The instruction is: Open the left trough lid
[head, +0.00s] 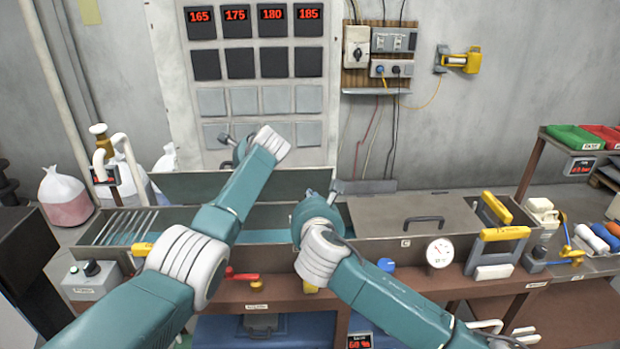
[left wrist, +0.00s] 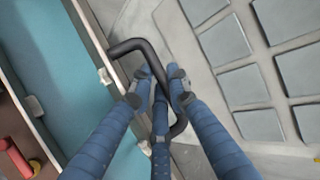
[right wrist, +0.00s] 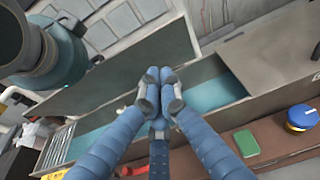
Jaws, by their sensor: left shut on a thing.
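The left trough lid (head: 185,186) stands raised at the back of the left trough (head: 262,236), its inner face toward me. The trough is uncovered and teal inside; this also shows in the right wrist view (right wrist: 95,140). In the left wrist view my left gripper (left wrist: 160,78) is shut on the lid's black bar handle (left wrist: 140,45). In the head view my left gripper (head: 234,141) is mostly hidden behind my arm. My right gripper (right wrist: 160,80) has its fingertips together, with nothing between them, over the trough area. It also shows small in the head view (head: 335,188).
The right lid (head: 385,216) lies closed with its black handle (head: 425,220). A gauge (head: 439,253), yellow-handled frames (head: 497,250) and a red valve lever (head: 243,275) line the front. A side bench with green bin (head: 574,137) stands right.

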